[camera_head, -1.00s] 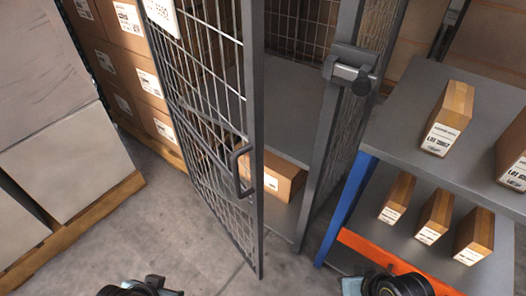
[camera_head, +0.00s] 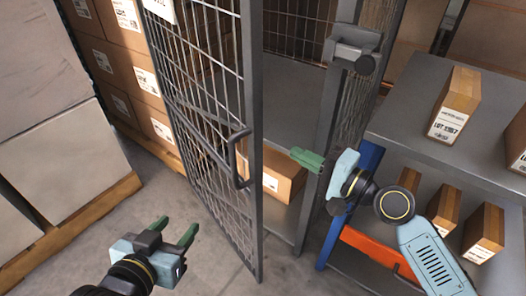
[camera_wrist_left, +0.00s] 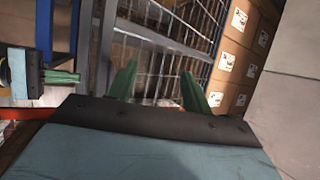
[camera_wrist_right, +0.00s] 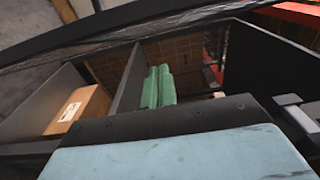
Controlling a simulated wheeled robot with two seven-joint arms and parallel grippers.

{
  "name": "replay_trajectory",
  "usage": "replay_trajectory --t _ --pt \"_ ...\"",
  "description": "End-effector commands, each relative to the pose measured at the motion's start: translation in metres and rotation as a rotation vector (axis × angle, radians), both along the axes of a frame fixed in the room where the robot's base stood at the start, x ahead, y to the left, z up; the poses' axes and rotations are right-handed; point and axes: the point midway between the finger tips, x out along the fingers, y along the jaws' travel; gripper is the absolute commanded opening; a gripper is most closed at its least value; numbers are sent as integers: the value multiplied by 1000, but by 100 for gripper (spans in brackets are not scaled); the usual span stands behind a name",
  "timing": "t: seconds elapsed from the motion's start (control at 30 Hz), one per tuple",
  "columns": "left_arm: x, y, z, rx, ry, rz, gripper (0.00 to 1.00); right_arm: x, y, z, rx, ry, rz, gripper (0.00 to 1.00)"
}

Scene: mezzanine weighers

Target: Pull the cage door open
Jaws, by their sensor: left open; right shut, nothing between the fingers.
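The mesh cage door (camera_head: 205,110) stands partly open in the head view, swung toward me. Its dark handle (camera_head: 238,158) is on the free edge. The grey latch (camera_head: 352,45) is on the cage post to the right. My right gripper (camera_head: 308,158) is shut and empty at the cage opening, right of the door edge and apart from the handle. My left gripper (camera_head: 176,232) is open and empty, low in front of the door. The left wrist view shows its green fingers (camera_wrist_left: 155,82) spread toward the mesh. The right wrist view shows the closed green fingers (camera_wrist_right: 158,88).
A carton (camera_head: 280,172) lies inside the cage on a lower shelf. A grey shelf unit (camera_head: 400,125) with several small cartons stands at the right, with an orange beam (camera_head: 370,250). Stacked boxes on pallets (camera_head: 75,220) stand at the left. Floor between is clear.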

Motion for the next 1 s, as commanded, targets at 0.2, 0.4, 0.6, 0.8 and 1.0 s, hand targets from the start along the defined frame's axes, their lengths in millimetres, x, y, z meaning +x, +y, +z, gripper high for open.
replay_trajectory --t 0.2,0.4,0.6,0.8,1.0 --pt "10 -8 21 -41 -148 -13 50 31 39 -1 1 -2 1 0" --pt "15 -12 38 -67 -239 -19 50 30 66 -1 1 2 3 0" --pt "16 -13 42 -73 -264 -20 50 19 80 -1 -2 1 2 0" --pt "16 -13 43 -75 -271 -20 50 16 83 -1 -4 0 1 0" --pt "16 -13 43 -75 -271 -20 50 17 83 -1 -4 0 0 0"
